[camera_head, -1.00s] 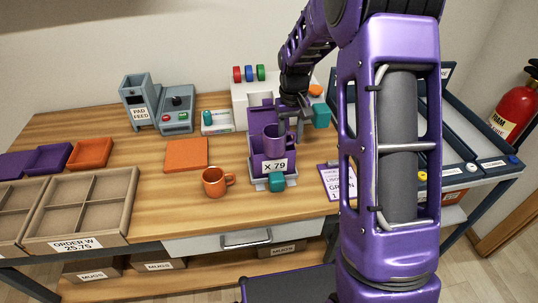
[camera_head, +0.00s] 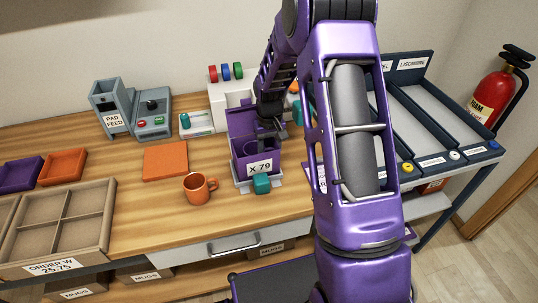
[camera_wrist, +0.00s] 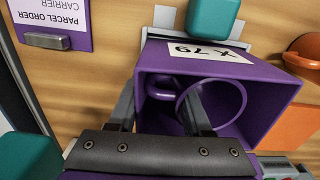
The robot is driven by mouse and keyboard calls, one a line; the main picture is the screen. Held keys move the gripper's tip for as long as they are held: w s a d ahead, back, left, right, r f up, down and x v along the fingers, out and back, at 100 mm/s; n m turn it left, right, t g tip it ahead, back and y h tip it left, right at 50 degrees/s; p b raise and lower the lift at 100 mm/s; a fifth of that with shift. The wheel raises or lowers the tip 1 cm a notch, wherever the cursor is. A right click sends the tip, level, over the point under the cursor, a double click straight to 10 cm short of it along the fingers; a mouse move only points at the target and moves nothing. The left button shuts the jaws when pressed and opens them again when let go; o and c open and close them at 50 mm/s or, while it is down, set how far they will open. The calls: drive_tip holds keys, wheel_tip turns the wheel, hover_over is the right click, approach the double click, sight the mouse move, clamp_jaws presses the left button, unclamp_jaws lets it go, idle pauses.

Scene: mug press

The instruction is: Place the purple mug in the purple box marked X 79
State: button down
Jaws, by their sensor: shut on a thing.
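The purple box marked X 79 (camera_head: 241,174) stands open on a light stand on the table, its lid raised at the back. In the wrist view the box (camera_wrist: 262,85) opens toward the camera. The purple mug (camera_wrist: 240,103) is down inside it, with its round rim and its handle showing. In the head view the mug (camera_head: 258,149) is mostly hidden by the box front. My gripper (camera_wrist: 162,98) reaches into the box and is shut on the mug, its fingers near the handle and rim. Whether the mug touches the box floor cannot be seen.
An orange mug (camera_head: 199,188) stands left of the box, in front of an orange pad (camera_head: 165,161). A teal block (camera_head: 262,184) is at the stand's front. A grey pad feeder (camera_head: 112,108) is at the back left. A divided tray (camera_head: 62,228) lies at the left.

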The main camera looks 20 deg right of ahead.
drive_tip(key=shift+f, duration=0.75)
drive_tip(key=shift+s+r, duration=0.1)
drive_tip(key=shift+c, duration=2)
unclamp_jaws()
drive_tip(key=shift+w+r, duration=0.15)
drive_tip(key=shift+w, duration=0.05)
wheel_tip(320, 180, up, 12)
drive_tip(key=shift+r+p, duration=0.15)
drive_tip(key=shift+p, duration=0.35)
drive_tip(key=shift+w, duration=0.15)
